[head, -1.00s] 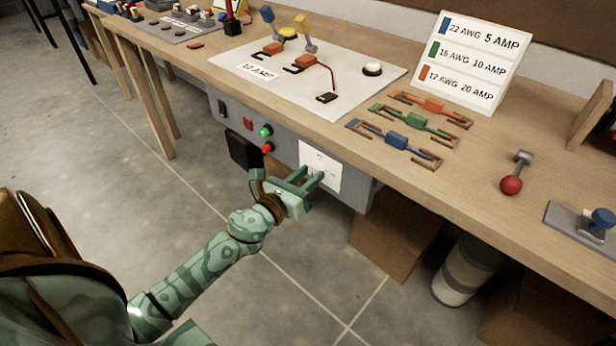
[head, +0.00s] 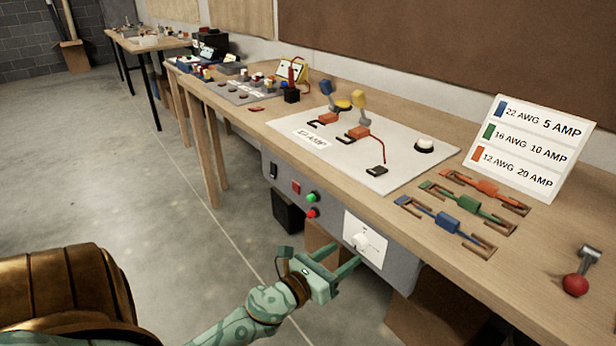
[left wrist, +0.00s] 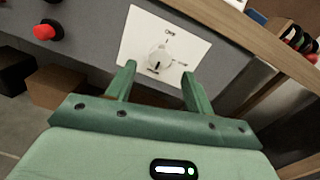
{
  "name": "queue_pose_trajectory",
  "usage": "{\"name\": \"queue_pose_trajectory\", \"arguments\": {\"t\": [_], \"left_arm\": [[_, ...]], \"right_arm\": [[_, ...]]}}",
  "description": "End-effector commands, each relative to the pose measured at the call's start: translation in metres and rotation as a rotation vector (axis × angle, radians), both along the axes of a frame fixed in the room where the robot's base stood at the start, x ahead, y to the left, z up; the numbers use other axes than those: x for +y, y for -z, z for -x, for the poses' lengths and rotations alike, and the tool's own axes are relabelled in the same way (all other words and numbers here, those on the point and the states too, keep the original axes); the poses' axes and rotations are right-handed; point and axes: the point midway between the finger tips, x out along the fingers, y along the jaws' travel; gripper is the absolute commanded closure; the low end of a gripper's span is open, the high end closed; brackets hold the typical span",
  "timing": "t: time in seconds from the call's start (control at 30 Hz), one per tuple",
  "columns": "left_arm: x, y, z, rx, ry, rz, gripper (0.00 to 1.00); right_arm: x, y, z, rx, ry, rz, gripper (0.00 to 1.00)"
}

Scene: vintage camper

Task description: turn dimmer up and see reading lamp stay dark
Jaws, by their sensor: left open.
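The dimmer is a white plate (head: 376,258) with a round white knob (head: 362,242), set in the grey panel under the bench top. In the left wrist view the knob (left wrist: 158,60) shows a dark mark on its lower part. My left gripper (head: 346,256) is open and empty, its fingers just short of the plate and below the knob. In the left wrist view the fingers appear either side of the knob, apart from it. A white dome (head: 424,145) on a black base stands on the board; it shows no clear glow. I cannot tell whether it is the reading lamp. My right gripper is not in view.
The panel also holds a green button (head: 312,196), a red button (head: 312,213) and a black switch (head: 273,170). A white board (head: 400,155) carries clips and wires. Cardboard boxes sit below.

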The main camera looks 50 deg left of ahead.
Motion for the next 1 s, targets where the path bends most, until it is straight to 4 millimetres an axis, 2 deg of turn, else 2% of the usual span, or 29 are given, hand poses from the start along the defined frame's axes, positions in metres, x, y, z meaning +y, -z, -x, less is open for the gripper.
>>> {"name": "queue_pose_trajectory", "arguments": {"t": [0.03,0.2,0.43,0.6,1.0], "left_arm": [[0.000,0.006,0.015,0.007,-0.002,0.003,0.47],[0.001,0.008,0.062,0.010,-0.004,0.004,0.47],[0.003,0.005,0.109,0.008,-0.004,0.003,0.47],[0.003,0.002,0.124,0.004,-0.001,0.001,0.47],[0.003,0.001,0.125,0.002,0.000,0.000,0.47]], "right_arm": [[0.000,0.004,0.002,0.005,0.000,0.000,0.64],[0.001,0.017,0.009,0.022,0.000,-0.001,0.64],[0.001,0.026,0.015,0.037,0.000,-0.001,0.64],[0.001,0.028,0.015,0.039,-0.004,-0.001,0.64],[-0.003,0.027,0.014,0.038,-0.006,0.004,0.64]]}}
